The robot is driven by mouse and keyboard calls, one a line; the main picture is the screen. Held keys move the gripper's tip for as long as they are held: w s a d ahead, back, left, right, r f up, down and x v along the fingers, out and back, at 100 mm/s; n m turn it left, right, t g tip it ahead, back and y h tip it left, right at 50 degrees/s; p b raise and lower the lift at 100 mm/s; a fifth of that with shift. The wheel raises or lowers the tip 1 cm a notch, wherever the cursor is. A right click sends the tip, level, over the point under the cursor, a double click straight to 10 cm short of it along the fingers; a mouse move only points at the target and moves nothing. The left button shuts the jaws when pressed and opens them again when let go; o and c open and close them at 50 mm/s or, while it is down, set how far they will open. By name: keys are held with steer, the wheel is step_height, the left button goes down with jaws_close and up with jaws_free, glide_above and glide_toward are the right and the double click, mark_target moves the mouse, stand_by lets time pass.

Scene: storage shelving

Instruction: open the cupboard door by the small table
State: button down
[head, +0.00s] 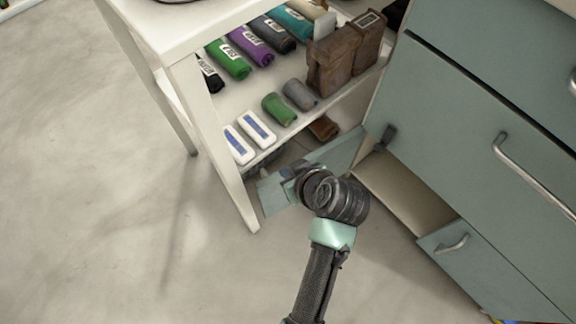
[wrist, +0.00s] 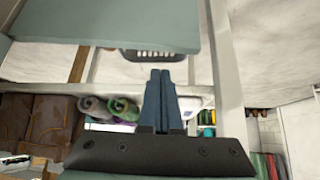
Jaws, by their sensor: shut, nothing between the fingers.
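The teal cupboard door (head: 340,155) by the small table stands swung outward, showing a pale opening (head: 405,190) in the cupboard. My gripper is low near the door's outer part and mostly hidden behind my wrist in the head view. In the wrist view the fingers of my gripper (wrist: 160,85) are together and empty. A teal panel (wrist: 110,20), likely the door, spans the top of the wrist view; I cannot tell whether my gripper touches it.
The cupboard has teal drawers (head: 430,110) with bar handles and another lower door (head: 500,275), which looks shut. The floor (head: 110,200) at the left is clear.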

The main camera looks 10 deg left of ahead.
steer(key=b+x, duration=0.3)
steer(key=x, duration=0.3)
steer(key=shift+f, duration=0.3)
steer(key=shift+w+a+f+b, duration=0.35)
steer(key=shift+a+f+b, duration=0.1)
steer(key=shift+b, duration=0.1)
steer(key=shift+d, duration=0.1)
